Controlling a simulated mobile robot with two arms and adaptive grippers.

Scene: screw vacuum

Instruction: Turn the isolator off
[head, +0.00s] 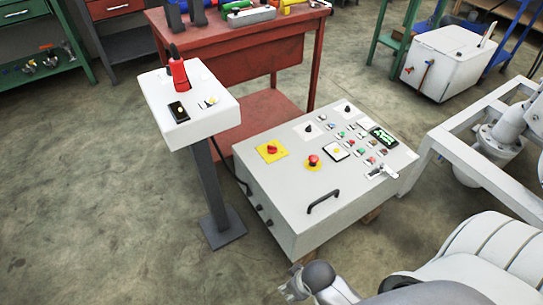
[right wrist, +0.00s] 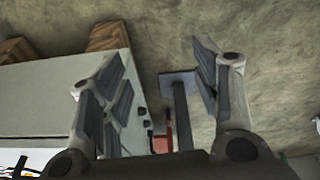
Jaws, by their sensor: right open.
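A grey control cabinet (head: 285,205) with a sloped panel stands in the middle of the head view. On its panel is a red rotary knob on a yellow square plate (head: 271,150), which looks like the isolator. Its exact handle angle is too small to tell. My right gripper (head: 288,289) is low in front of the cabinet, apart from the panel. In the right wrist view the right gripper (right wrist: 158,85) is open and empty. My left gripper is not in view.
A white pedestal box (head: 205,121) with a red handle (head: 179,75) stands left of the cabinet on a grey post (head: 208,185). A red workbench (head: 240,50) is behind. A black bar handle (head: 322,201) juts from the panel's front. The floor at left is clear.

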